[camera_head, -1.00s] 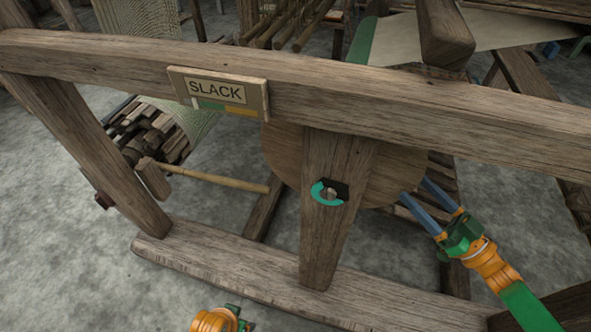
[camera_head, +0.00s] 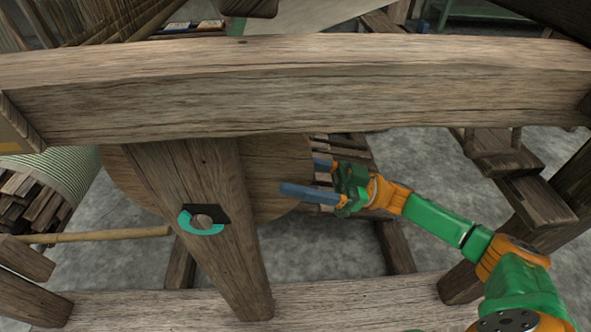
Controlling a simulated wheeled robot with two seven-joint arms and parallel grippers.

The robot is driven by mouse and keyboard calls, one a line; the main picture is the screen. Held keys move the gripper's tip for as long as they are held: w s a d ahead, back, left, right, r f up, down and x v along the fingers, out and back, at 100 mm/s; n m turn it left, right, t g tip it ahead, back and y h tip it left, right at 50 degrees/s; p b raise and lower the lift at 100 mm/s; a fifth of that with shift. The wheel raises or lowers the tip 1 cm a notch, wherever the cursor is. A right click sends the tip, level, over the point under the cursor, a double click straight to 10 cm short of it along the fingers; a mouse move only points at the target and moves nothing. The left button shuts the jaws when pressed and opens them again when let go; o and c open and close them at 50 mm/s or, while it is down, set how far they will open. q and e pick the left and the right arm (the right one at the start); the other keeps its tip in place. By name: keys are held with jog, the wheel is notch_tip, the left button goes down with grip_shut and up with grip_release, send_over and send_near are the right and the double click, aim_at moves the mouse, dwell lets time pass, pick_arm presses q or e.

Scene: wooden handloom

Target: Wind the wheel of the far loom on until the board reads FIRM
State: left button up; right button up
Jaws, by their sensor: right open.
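My right gripper (camera_head: 305,178) is open at the wheel's right rim. Its two blue-grey fingers point left, one at the rim's front and one farther back; I cannot tell whether they touch it. Only an edge of the board (camera_head: 14,135) shows at the far left, and its reading is out of view. My left gripper is not in view.
A thick crossbeam (camera_head: 320,88) spans the view above the wheel. A thin wooden rod (camera_head: 95,235) and a striped cloth roll (camera_head: 60,165) lie to the left.

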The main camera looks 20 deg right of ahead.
grip_shut()
dwell(1.4)
